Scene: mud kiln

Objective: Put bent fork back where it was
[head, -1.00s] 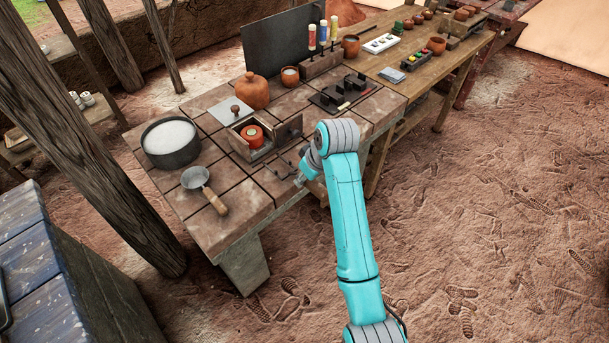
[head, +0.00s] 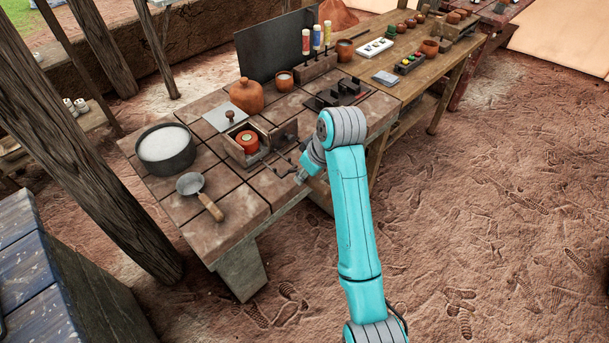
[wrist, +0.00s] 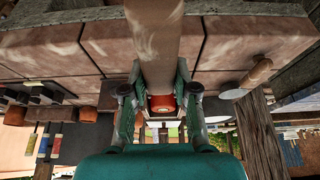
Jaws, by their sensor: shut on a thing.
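My gripper (head: 301,176) is low at the front edge of the brick-topped bench, partly hidden by my arm. In the wrist view its fingers (wrist: 160,82) are closed on a broad brown bar that runs up out of the picture. This looks like the handle of the bent fork (wrist: 155,40). Thin dark bent metal shows just beyond the gripper in the head view, but it is too small to tell its shape. A small open box (head: 250,156) holding a round orange-red piece (head: 247,141) stands behind the gripper; the piece also shows between the fingers in the wrist view (wrist: 161,103).
A wooden table (head: 425,84) adjoins at right. A post (head: 95,160) stands at left. Open ground lies right.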

